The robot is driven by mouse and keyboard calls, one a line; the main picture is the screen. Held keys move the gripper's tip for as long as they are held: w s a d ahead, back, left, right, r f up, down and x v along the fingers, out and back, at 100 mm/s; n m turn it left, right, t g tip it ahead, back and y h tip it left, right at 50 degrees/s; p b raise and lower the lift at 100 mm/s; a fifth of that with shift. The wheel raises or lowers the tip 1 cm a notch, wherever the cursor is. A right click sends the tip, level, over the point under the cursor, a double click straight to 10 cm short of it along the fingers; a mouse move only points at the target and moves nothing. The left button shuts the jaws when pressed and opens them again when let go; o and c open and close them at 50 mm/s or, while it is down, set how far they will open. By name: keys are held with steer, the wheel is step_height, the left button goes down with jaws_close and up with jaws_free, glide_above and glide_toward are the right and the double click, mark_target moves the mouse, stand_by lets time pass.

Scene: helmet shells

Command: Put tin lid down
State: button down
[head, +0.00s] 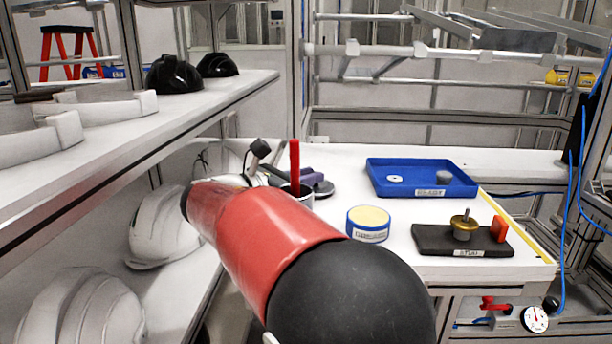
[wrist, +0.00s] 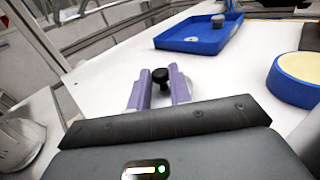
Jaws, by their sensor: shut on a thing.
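My gripper's purple fingers (wrist: 160,78) are closed around a small black knob (wrist: 161,75) in the wrist view. I take this knob to be part of the tin lid; the rest of the lid is not clear there. In the head view my gripper (head: 300,178) is partly hidden by my red arm, and a dark rounded piece shows beside its fingers. A round blue tin (head: 368,226) with a pale yellow top stands on the white table, right of my gripper. The tin also shows at the right of the wrist view (wrist: 291,84).
A blue tray (head: 421,190) with small parts lies further back. A dark board (head: 432,240) with a brass part and red block lies right of the tin. A red stick (head: 295,163) stands near my gripper. Shelves with white helmet shells (head: 160,228) line the left.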

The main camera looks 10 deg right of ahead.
steer(key=shift+f, duration=0.5)
steer(key=c, duration=1.3)
jaws_free()
steer(key=shift+f, duration=0.15)
steer(key=shift+r, duration=0.35)
steer(key=shift+a+r, duration=0.25)
steer(key=shift+a, duration=0.05)
steer(key=v, duration=0.7)
steer(key=shift+s+r, duration=0.1)
steer(key=shift+r, duration=0.2)
